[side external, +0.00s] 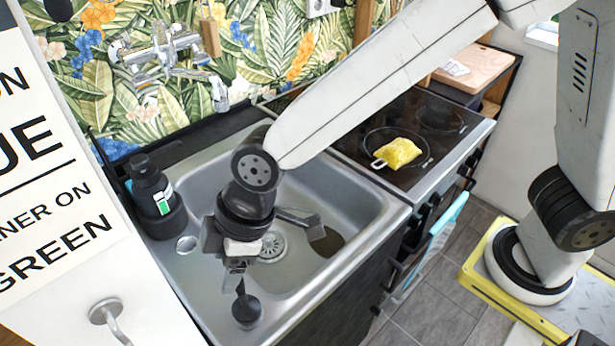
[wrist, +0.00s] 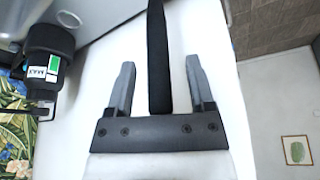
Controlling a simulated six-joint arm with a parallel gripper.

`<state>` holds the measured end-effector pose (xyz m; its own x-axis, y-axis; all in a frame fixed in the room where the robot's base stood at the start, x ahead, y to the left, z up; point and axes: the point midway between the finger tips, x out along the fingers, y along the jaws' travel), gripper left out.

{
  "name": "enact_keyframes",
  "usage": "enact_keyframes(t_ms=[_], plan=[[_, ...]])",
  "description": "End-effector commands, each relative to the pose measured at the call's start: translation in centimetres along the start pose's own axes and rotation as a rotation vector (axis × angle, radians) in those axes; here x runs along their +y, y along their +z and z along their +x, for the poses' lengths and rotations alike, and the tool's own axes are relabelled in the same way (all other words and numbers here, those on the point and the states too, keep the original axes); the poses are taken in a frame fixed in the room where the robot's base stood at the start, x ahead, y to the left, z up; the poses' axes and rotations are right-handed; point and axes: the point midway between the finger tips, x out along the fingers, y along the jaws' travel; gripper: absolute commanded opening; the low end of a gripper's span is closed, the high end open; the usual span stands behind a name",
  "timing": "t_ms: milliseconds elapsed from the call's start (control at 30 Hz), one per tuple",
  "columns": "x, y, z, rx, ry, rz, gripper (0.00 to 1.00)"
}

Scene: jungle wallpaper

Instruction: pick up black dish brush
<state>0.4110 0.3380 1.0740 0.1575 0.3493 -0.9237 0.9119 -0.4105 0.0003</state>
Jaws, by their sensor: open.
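The black dish brush shows in the side view with a round dark head (side external: 246,310) and a thin handle rising toward my gripper (side external: 237,268). In the wrist view a straight black handle (wrist: 158,50) runs between the two grey fingers of my gripper (wrist: 160,63). The fingers are open, with a gap on each side of the handle. The upper end of the brush is partly hidden by my gripper in the side view. I cannot tell what the brush rests on.
A steel sink (side external: 330,180) lies beside my gripper, with a dark flat utensil (side external: 326,241) in it. A black bottle (side external: 150,184) stands at the sink's left corner; it also shows in the wrist view (wrist: 50,55). A faucet (side external: 165,52) is behind. A yellow item (side external: 398,153) lies on the cooktop.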

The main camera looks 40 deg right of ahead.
Motion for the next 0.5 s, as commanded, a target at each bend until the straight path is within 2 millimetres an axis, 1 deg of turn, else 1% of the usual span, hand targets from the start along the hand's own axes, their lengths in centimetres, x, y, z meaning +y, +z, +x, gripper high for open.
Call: enact_keyframes(t_ms=[67, 167, 200, 300, 500], plan=[[0.01, -0.01, -0.02, 0.0, 0.0, 0.0, 0.69], [0.01, 0.0, -0.02, 0.0, 0.0, 0.0, 0.4], [0.01, -0.01, -0.02, 0.0, 0.0, 0.0, 0.28], [0.01, 0.0, -0.02, 0.0, 0.0, 0.0, 0.0], [0.01, -0.02, -0.03, 0.001, 0.0, 0.0, 0.0]])
